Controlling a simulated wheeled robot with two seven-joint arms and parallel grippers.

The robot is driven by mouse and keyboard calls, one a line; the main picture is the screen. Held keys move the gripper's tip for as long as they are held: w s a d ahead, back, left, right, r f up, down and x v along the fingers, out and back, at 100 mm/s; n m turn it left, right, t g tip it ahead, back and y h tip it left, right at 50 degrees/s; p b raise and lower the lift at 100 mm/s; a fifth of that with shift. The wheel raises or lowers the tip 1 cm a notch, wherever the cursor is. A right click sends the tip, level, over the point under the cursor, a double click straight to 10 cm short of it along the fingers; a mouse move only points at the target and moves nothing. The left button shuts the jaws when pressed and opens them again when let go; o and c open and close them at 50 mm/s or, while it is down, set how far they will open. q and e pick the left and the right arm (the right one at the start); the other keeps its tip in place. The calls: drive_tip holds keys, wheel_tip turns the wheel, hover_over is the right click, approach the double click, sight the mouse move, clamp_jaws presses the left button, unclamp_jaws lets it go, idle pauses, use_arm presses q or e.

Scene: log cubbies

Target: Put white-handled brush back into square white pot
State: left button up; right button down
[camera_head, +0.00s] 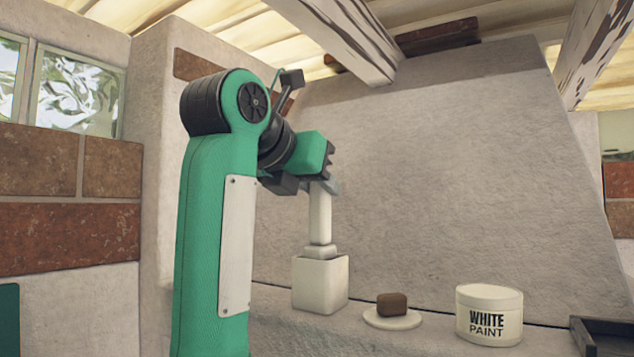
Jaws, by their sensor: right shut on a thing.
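The white-handled brush (320,218) is upright, and my right gripper (322,186) is shut on the top of its handle. The square white pot (320,286) stands on the ledge directly below. The wider lower part of the brush meets the pot's rim in the picture, and its lower end is hidden. I cannot tell how deep it sits inside the pot or whether it touches the wall. My left gripper is not in view.
To the right of the pot on the ledge (385,342), a brown block (392,303) lies on a small white dish (372,319). Further right stands a white paint tub (489,314), then a dark tray edge (600,335). A sloping plaster wall (460,170) rises behind.

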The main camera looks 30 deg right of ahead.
drive_tip(key=shift+f, duration=0.4)
drive_tip(key=shift+f+b, duration=0.7)
drive_tip(key=c, duration=1.1)
unclamp_jaws()
drive_tip(key=shift+o, duration=0.4)
drive_tip(key=o, duration=1)
drive_tip(key=shift+r, duration=0.1)
